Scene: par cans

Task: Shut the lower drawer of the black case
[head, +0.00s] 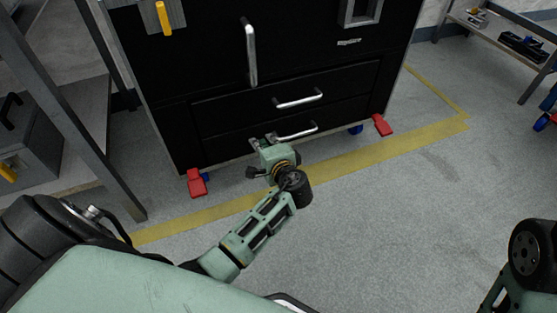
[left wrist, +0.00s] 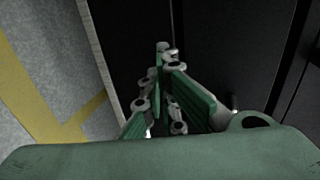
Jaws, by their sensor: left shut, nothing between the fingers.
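The black case (head: 180,95) stands upright ahead in the head view. It has an upper drawer (head: 235,103) and, below it, a lower drawer (head: 345,117), each with a silver bar handle. The lower drawer's handle (head: 300,133) is just right of my left gripper (head: 262,140). The lower drawer looks flush or nearly so; a small gap is hard to judge. My left gripper is shut and empty, its fingertips at the lower drawer's front; contact cannot be told. In the left wrist view, its fingers (left wrist: 162,85) point along a dark panel. My right gripper is out of view.
Red caster pedals (head: 197,183) (head: 382,125) stick out at the case's lower corners. A metal rack (head: 100,130) with a grey box (head: 28,145) stands at left. A shelf (head: 510,40) is at back right. Grey floor with yellow lines is clear in front.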

